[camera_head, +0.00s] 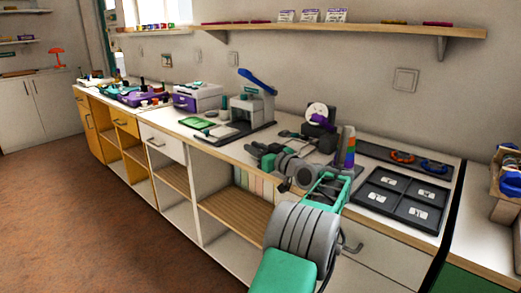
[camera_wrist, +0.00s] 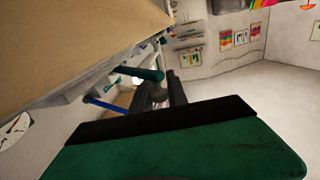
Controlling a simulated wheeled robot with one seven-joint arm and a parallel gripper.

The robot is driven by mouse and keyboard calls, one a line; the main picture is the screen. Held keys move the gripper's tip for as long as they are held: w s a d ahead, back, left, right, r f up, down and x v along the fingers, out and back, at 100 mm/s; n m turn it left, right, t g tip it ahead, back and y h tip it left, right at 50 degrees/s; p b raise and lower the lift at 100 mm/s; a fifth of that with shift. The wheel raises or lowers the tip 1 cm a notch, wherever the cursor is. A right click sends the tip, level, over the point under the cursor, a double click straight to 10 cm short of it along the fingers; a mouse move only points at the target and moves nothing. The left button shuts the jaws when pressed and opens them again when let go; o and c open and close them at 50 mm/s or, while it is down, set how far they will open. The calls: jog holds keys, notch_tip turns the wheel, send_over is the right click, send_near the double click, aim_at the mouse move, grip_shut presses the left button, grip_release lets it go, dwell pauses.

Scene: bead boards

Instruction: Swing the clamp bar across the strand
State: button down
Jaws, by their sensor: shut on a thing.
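A teal bar with a rounded end (camera_wrist: 142,73), which looks like the clamp bar, lies across the far end of my dark fingers in the wrist view. My gripper (camera_wrist: 165,88) is shut on it, though the exact contact is partly hidden by the fingers. In the head view my gripper (camera_head: 264,152) is low over the worktop, left of the striped cone, and its grey links hide what it holds. I cannot make out the strand in either view.
A press with a blue lever (camera_head: 257,80) stands left of my gripper. A white disc on a dark stand (camera_head: 317,112) is behind it. A shelf (camera_head: 440,31) runs above.

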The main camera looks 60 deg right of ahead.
jog(key=shift+w, duration=0.1)
jog(key=c, duration=1.3)
grip_release()
jog(key=shift+w, duration=0.1)
jog(key=shift+c, duration=0.2)
jog(key=p+v, duration=0.1)
jog(key=v, duration=0.7)
jog(key=shift+c, duration=0.3)
